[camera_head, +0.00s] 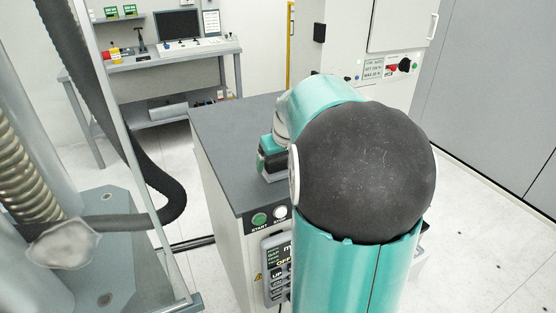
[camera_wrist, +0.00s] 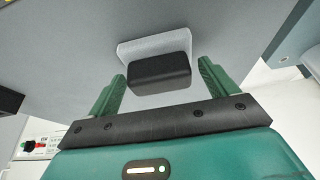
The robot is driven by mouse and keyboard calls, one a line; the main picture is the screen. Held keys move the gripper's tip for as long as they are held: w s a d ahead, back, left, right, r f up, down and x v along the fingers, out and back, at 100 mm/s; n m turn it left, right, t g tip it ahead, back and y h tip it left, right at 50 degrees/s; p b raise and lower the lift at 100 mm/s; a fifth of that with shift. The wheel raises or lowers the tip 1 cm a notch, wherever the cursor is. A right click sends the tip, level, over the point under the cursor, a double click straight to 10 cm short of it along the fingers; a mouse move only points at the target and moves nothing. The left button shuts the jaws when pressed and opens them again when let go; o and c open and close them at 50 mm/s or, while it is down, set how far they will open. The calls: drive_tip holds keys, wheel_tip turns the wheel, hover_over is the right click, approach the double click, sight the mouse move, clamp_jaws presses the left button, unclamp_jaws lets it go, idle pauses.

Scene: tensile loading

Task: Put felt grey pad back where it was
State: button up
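The pad (camera_wrist: 160,70), a small block with a light grey layer and a black body, shows in the wrist view against a grey surface (camera_wrist: 60,40). The light grey side faces that surface and seems to touch it. My gripper (camera_wrist: 161,72) is open, with one green finger on each side of the pad. A gap shows at the right finger; the left fingertip is very close to the pad's edge, and I cannot tell if it touches. In the head view my arm hides the pad and the fingertips.
A dark-topped cabinet (camera_head: 225,125) with START and STOP buttons stands beneath my arm. A hand-held control box (camera_head: 276,270) is on its front. A machine column with a black hose (camera_head: 165,205) is at left. A desk with a monitor (camera_head: 178,25) stands behind. The left cabinet top is clear.

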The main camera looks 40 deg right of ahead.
drive_tip(key=v, duration=1.2)
drive_tip(key=s+a+f+n, duration=0.1)
drive_tip(key=s+a, duration=0.1)
drive_tip(key=a, duration=0.7)
drive_tip(key=s+a+n, duration=0.1)
drive_tip(key=s+a, duration=0.1)
drive_tip(key=a, duration=0.7)
drive_tip(key=s+a+f, duration=0.3)
drive_tip(key=s+a, duration=0.1)
drive_tip(key=a, duration=0.2)
drive_tip(key=s+a+f+n+t+y, duration=0.1)
drive_tip(key=s+a+f, duration=0.2)
drive_tip(key=a, duration=0.3)
drive_tip(key=shift+s+f, duration=0.15)
drive_tip(key=shift+s, duration=0.45)
